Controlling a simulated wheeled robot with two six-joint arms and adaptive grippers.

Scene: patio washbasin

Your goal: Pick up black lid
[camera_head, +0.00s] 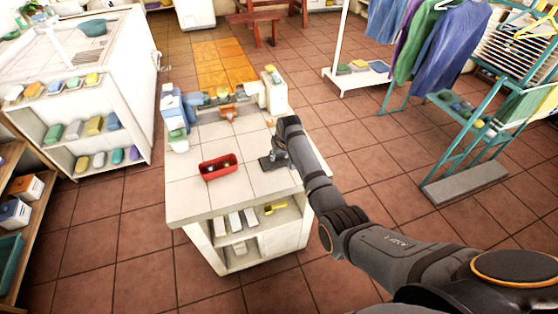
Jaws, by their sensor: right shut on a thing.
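My right arm reaches in from the lower right to the white tiled counter (190,195). My right gripper (270,162) is at the counter's right part, low over its top. It is shut on a small dark thing, which looks like the black lid; the dark fingers and the lid are hard to tell apart at this size. I cannot tell if the lid touches the counter. My left gripper is not in view.
A red tray (218,167) with small items lies left of my right gripper. Boxes, bottles and a white cup (178,141) stand along the counter's back and left edges. A clothes rack (455,110) stands at right.

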